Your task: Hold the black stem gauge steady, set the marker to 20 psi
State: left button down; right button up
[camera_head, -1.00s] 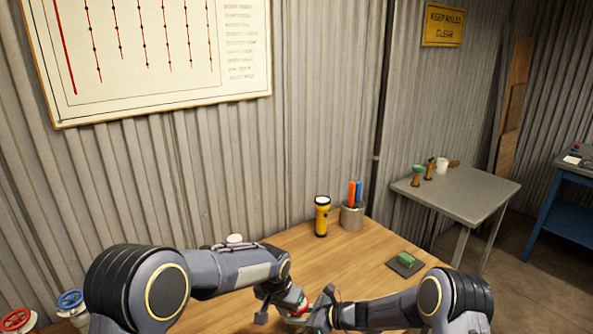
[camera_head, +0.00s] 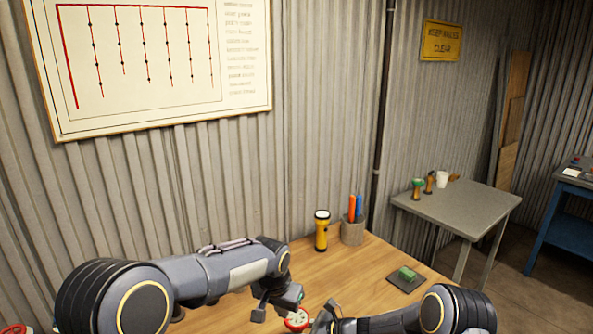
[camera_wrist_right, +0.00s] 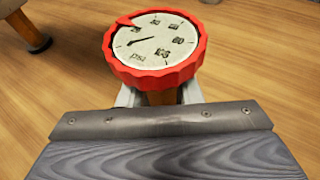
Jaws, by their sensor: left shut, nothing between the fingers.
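The gauge (camera_wrist_right: 155,45) has a pale round dial with a black needle and a ridged red ring. A small red marker (camera_wrist_right: 124,21) shows at the ring's upper left; the numbers are too blurred to read. The gauge's red ring also shows in the head view (camera_head: 297,318) between my two grippers. My right gripper (camera_wrist_right: 160,97) has its fingers on either side of the gauge's stem, just below the dial; the part between them looks brown, and the contact is mostly hidden. My left gripper (camera_head: 282,303) is shut and empty, close to the gauge's left.
A yellow flashlight (camera_head: 322,231) and a pen cup (camera_head: 353,231) stand at the back of the wooden table (camera_head: 345,270). A dark pad (camera_head: 392,282) with a green block (camera_head: 407,273) lies at the right. A corrugated wall (camera_head: 290,180) rises behind. The table's middle is clear.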

jog(key=o, duration=0.4)
jog(key=shift+o, duration=0.2)
